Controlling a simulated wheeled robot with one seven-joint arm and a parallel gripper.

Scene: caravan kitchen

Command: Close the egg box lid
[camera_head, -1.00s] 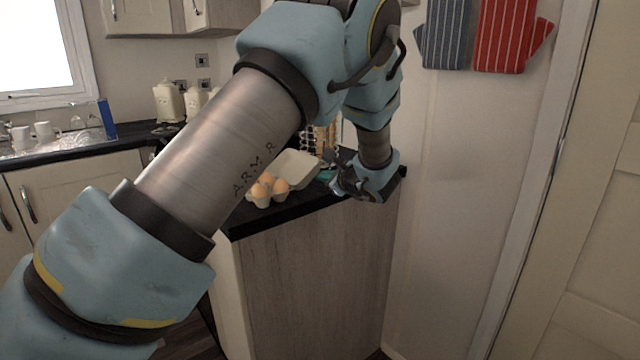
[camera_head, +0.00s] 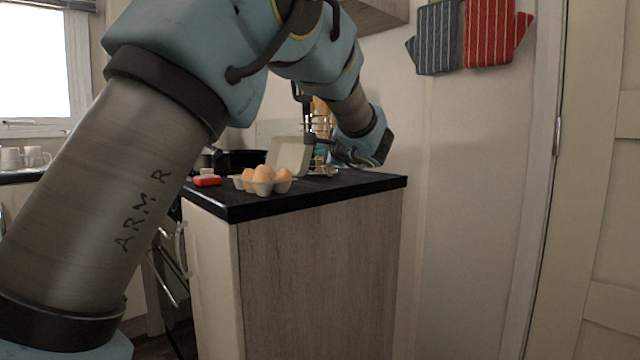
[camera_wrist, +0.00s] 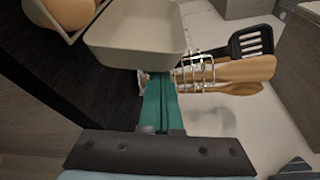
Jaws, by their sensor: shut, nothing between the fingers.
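The egg box (camera_head: 242,183) sits on the black worktop near its front edge with several brown eggs (camera_head: 262,172) in its tray. Its pale grey lid (camera_head: 287,155) stands open, tilted up on the side nearer my gripper. My gripper (camera_head: 312,141) is to the right of and behind the lid, above the worktop. In the wrist view the teal fingers (camera_wrist: 160,84) are together and empty, their tips at the edge of the lid (camera_wrist: 135,35). Whether they touch it I cannot tell. One egg (camera_wrist: 68,10) shows at the upper left there.
A wire holder (camera_wrist: 198,72) with wooden utensils (camera_wrist: 235,73) and a black slotted turner (camera_wrist: 250,42) stands close to the right of the fingers. A red item (camera_head: 207,181) lies left of the egg box. Bare worktop (camera_head: 345,186) lies at the front right.

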